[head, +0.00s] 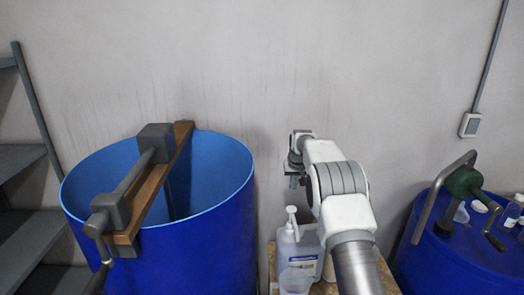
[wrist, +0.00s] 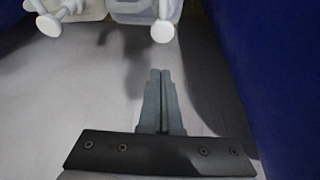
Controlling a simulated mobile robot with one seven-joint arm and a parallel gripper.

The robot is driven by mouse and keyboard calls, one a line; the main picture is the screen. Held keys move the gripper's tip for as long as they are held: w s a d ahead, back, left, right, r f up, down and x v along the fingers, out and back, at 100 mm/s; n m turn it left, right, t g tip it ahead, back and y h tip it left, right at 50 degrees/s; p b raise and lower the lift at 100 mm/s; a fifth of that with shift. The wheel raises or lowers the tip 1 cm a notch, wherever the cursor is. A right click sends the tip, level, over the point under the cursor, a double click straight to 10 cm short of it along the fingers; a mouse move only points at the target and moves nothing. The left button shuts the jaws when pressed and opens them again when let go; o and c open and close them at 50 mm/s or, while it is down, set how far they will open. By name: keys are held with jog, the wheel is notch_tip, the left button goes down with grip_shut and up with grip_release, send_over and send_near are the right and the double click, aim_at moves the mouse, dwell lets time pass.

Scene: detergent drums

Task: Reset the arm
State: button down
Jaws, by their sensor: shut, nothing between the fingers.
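My arm reaches up from the lower right of the middle in the head view, in front of the wall. My gripper (wrist: 160,72) shows in the wrist view with its two grey fingers together and nothing between them. In the head view only a small dark part of it (head: 292,180) shows beside the white wrist, above a white pump bottle (head: 297,262). The fingers touch nothing that I can see.
An open blue drum (head: 215,240) with a wooden bar and crank (head: 155,190) across its top stands left. A closed blue drum (head: 440,262) with a green-bodied hand pump (head: 462,182) stands right. Pump bottles stand on a wooden surface between them. Grey shelves (head: 30,235) are far left.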

jog(key=s+r, duration=2.2)
jog(key=s, duration=0.1)
jog(key=s+f, duration=0.2)
jog(key=s, duration=1.2)
jog(key=s+f+t, duration=0.1)
jog(key=s+f, duration=0.1)
jog(key=s, duration=1.3)
jog(key=shift+s+f+b, duration=0.25)
jog(key=shift+b, duration=0.15)
